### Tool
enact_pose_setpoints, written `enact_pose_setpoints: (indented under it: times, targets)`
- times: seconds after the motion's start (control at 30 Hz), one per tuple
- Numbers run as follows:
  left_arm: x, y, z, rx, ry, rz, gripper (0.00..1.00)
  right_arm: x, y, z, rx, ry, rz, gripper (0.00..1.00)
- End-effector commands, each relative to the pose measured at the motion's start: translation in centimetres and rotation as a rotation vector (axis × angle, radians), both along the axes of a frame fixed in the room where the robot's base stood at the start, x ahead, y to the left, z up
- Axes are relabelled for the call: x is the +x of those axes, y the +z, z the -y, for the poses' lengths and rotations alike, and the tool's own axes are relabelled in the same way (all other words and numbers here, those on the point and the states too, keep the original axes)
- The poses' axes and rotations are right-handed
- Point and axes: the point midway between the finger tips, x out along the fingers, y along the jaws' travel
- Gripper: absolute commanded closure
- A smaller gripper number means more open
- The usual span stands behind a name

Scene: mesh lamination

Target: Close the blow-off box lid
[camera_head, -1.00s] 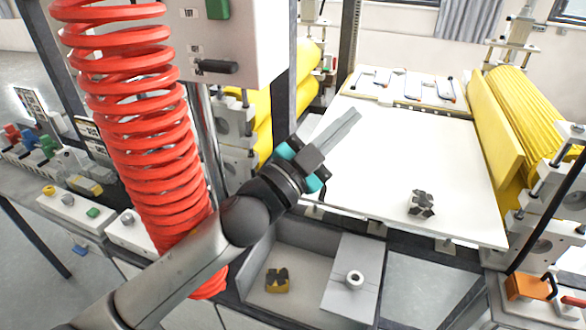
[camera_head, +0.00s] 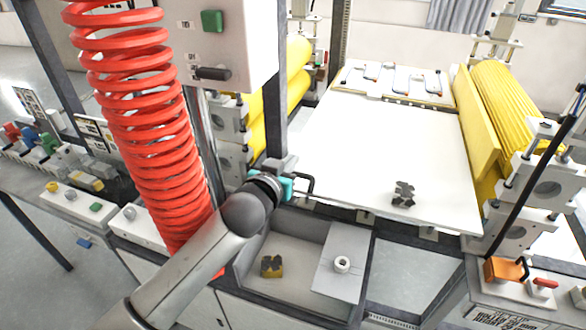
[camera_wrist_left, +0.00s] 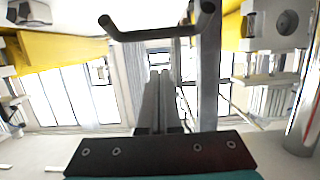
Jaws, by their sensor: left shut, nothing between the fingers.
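The blow-off box (camera_head: 257,240) is a grey open tray below the front edge of the white table. Its grey lid (camera_head: 349,250), with a round white knob (camera_head: 342,264), covers the right part. The left part is open, and a yellow block with a dark top (camera_head: 271,266) lies in it. My left gripper (camera_head: 284,164) is above and behind the box's left part, apart from the lid, pointing away. In the left wrist view its fingers (camera_wrist_left: 159,98) are together with nothing between them. My right gripper is not in view.
The white table (camera_head: 390,150) carries a dark notched block (camera_head: 403,193). A red coiled hose (camera_head: 150,130) hangs at left beside my arm. Yellow rollers (camera_head: 515,110) stand at right.

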Motion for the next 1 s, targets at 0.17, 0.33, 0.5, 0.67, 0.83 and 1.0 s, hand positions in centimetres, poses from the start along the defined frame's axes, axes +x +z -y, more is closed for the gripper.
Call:
enact_pose_setpoints:
  times: [0.17,0.33,0.5,0.67,0.83,1.0]
  targets:
    - [2.0,-0.5,0.7,0.001,0.001,0.0,1.0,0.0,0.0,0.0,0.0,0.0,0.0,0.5]
    - [3.8,-0.9,1.3,0.0,0.0,0.001,1.0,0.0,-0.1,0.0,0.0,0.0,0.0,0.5]
    - [5.0,-1.5,1.7,0.002,-0.001,0.0,1.0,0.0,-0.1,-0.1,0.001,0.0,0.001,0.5]
    - [3.1,-2.8,1.0,0.001,-0.001,-0.002,1.0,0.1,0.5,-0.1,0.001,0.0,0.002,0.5]
    - [2.2,-3.5,0.7,0.001,-0.001,0.0,1.0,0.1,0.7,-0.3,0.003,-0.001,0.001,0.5]
    - [2.0,-3.7,0.6,0.001,0.0,0.001,1.0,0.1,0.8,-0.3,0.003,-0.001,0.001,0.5]
